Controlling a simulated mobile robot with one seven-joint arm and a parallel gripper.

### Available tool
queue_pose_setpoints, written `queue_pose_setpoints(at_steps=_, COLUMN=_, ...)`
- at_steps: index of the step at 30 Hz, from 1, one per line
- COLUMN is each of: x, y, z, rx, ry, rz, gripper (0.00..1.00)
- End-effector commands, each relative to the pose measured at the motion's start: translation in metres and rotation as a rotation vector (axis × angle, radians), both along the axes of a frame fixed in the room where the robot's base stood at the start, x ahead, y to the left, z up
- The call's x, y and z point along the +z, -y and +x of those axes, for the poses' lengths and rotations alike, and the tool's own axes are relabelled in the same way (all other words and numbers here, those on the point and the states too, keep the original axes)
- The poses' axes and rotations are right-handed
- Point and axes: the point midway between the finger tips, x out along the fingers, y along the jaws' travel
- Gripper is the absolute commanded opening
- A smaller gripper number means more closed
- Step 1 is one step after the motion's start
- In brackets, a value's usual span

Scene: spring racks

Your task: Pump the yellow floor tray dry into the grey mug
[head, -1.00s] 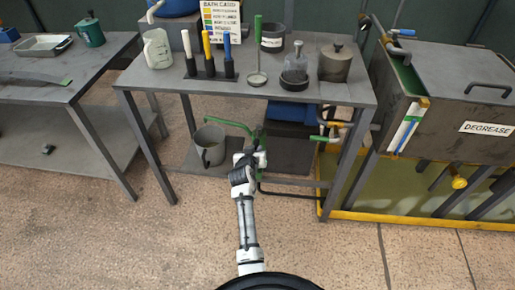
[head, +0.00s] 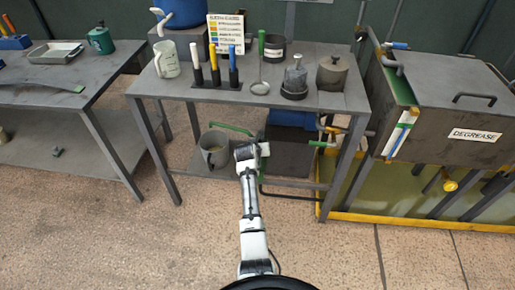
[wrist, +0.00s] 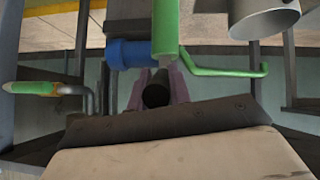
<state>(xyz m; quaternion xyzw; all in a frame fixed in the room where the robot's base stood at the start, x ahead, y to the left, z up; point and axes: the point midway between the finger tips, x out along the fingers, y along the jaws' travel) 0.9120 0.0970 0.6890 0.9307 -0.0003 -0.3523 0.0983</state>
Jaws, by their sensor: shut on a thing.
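The grey mug (head: 212,158) stands upright under the bench, left of my gripper; part of it shows at the top right of the wrist view (wrist: 265,20). A green spout (head: 232,128) reaches from the pump toward the mug's top. The pump's green body (wrist: 165,30) is by my gripper. My gripper (wrist: 155,92) has its pinkish fingers around a dark round part, seemingly the pump handle; the arm hides the grip in the head view. The yellow floor tray (head: 345,216) lies at right under the degrease tank, with greenish liquid in it.
A bench (head: 250,97) with brushes, a jug and pots stands above the pump. A green-handled valve (head: 322,144) sits right of the pump. A dark hose (head: 290,196) runs toward the tray. The front floor is clear.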

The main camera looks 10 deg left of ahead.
Motion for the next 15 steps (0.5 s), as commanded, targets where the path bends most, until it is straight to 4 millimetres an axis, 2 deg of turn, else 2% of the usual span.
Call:
queue_pose_setpoints(at_steps=3, x=0.0054, y=-0.0002, z=0.0027, rx=0.001, ry=0.011, rz=0.002, gripper=0.0)
queue_pose_setpoints(at_steps=4, x=0.0056, y=-0.0002, z=0.0027, rx=0.001, ry=0.012, rz=0.002, gripper=0.22)
queue_pose_setpoints(at_steps=8, x=0.0046, y=-0.0001, z=0.0023, rx=0.0, ry=0.01, rz=0.002, gripper=0.39)
queue_pose_setpoints(at_steps=15, x=0.0026, y=-0.0001, z=0.0012, rx=0.0, ry=0.006, rz=0.001, gripper=0.41)
